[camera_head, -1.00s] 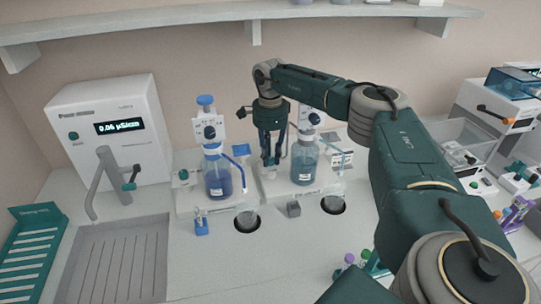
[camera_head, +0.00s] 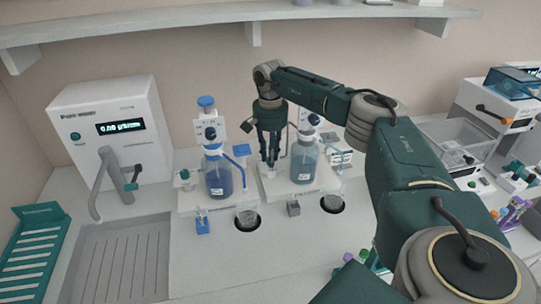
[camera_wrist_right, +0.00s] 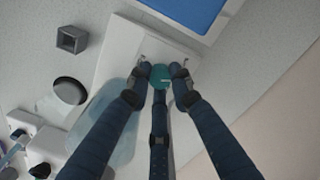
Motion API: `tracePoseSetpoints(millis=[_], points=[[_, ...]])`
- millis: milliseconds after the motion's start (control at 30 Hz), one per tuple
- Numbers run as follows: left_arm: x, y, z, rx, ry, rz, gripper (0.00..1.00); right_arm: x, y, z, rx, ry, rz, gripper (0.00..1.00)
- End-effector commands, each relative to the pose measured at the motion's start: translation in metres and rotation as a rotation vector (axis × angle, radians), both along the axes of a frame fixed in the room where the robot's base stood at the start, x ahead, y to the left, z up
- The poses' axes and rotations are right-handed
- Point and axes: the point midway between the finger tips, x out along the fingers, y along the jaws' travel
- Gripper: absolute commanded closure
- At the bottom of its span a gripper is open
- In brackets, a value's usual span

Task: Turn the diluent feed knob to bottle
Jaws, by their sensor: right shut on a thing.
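My right gripper (camera_head: 270,163) points down at the left side of the right-hand dispenser base (camera_head: 306,190). In the right wrist view its fingers (camera_wrist_right: 160,76) are shut on a small round teal knob (camera_wrist_right: 160,80), with a faint pale mark on top. The knob sits on a white base plate (camera_wrist_right: 120,50); the mark and any labels are too small to read. In the head view the fingers hide this knob. The right-hand bottle (camera_head: 304,165), with pale blue liquid, stands just right of the gripper. My left gripper is out of view.
A second dispenser with a blue-capped bottle (camera_head: 217,178) and a similar teal knob (camera_head: 184,175) stands close on the left. A grey block (camera_head: 293,208) and two round openings holding beakers lie in front. A sink (camera_head: 120,260) is at left, a shelf (camera_head: 180,22) above.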

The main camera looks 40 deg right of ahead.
Motion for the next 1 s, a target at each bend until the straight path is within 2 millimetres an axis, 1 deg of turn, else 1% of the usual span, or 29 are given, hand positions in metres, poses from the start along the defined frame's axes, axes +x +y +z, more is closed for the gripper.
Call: tracePoseSetpoints(millis=[200, 433, 700, 1000], points=[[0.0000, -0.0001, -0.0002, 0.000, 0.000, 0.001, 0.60, 0.0004, 0.0014, 0.0002, 0.003, -0.001, 0.171, 1.00], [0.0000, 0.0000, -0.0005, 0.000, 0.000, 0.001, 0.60, 0.0004, 0.0012, 0.0004, 0.002, -0.002, 0.294, 1.00], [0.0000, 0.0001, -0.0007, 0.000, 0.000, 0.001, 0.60, 0.0002, 0.0011, 0.0005, 0.002, -0.002, 0.359, 1.00], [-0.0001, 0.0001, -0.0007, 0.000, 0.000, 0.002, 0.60, 0.0000, 0.0011, 0.0003, 0.002, 0.000, 0.368, 1.00]])
